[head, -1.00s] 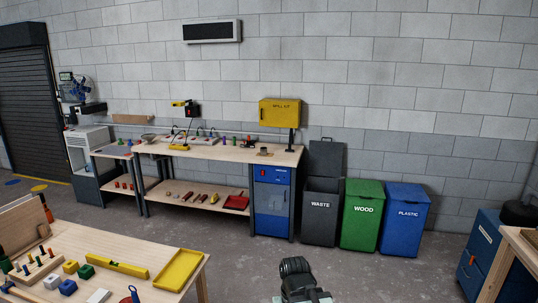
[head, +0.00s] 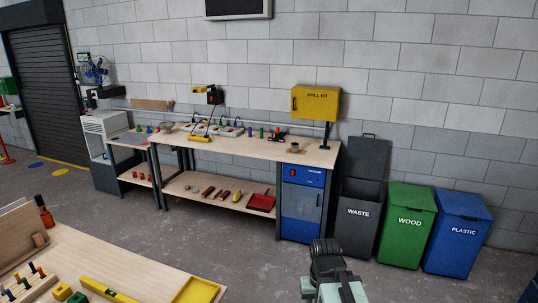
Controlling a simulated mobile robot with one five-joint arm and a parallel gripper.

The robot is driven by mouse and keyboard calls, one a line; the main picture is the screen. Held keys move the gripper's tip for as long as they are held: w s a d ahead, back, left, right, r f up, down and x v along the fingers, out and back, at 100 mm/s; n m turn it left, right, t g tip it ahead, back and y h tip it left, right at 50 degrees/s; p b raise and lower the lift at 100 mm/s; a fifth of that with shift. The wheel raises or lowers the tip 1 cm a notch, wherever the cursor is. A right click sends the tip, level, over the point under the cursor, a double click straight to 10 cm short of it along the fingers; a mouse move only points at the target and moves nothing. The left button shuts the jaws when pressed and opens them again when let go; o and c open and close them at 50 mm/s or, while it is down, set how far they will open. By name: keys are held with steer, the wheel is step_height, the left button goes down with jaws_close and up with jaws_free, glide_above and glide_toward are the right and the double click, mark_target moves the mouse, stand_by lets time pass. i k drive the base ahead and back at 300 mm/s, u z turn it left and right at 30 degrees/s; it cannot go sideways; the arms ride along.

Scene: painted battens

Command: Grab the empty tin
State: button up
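No thing is clearly readable as an empty tin. A small cup-like item (head: 295,146) stands on the right part of the long workbench (head: 240,147) at the wall; it is too small to tell whether it is a tin or empty. A dark and pale green part of my arm rises at the bottom, right of centre, in front of the bench and the bins. I cannot make out gripper fingers there. The arm part is well short of the bench.
A near table (head: 130,262) at lower left holds a yellow tray (head: 196,291), a yellow level (head: 108,290) and blocks. Grey waste (head: 358,213), green wood (head: 408,222) and blue plastic (head: 461,233) bins stand right of the bench. Grey floor between is clear.

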mark_target(294, 146)
steer(key=i, duration=4.6)
steer(key=z, duration=2.6)
steer(key=k, duration=1.15)
steer(key=u, duration=2.65)
